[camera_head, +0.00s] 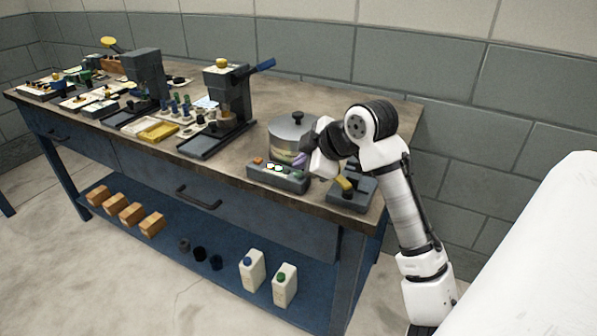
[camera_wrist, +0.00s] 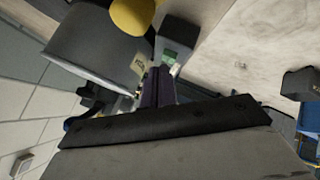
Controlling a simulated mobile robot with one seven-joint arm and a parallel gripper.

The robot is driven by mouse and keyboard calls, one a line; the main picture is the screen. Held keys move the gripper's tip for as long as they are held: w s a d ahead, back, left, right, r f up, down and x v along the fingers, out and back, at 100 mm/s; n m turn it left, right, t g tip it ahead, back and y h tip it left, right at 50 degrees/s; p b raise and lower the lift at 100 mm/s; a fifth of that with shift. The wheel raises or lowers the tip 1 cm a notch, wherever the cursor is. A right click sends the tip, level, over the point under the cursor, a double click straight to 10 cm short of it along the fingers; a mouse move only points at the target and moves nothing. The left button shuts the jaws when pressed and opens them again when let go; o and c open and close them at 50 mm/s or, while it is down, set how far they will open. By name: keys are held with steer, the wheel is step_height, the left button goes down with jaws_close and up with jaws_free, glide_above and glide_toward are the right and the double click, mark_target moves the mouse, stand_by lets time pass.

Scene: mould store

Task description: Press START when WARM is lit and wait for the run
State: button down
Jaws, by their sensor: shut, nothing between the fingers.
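A grey control box (camera_head: 279,178) stands at the bench's front edge, before a grey lidded pot (camera_head: 291,137). Its top carries an orange button at the left and small white, red and green spots. The lettering is too small to read, so I cannot tell which lamp is WARM or whether it is lit. My gripper (camera_head: 299,160) is shut and empty above the box's right part, close to the pot. I cannot tell whether it touches a button. In the wrist view the closed dark fingers (camera_wrist: 158,77) point at a grey box (camera_wrist: 178,38) with a pale green spot.
A small box with a yellow lever (camera_head: 347,187) stands right of the control box, beneath my arm. A press with a blue handle (camera_head: 228,93) stands left of the pot. Trays and small parts fill the bench's left. Two white bottles (camera_head: 252,270) stand on the lower shelf.

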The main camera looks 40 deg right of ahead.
steer(key=shift+f+b, duration=0.3)
steer(key=shift+f, duration=0.2)
steer(key=shift+r, duration=0.1)
stand_by(0.5)
steer(key=shift+r+p, duration=0.65)
steer(key=shift+r, duration=0.15)
step_height(320, 180, up, 5)
steer(key=p, duration=0.3)
steer(key=shift+p, duration=0.35)
stand_by(0.5)
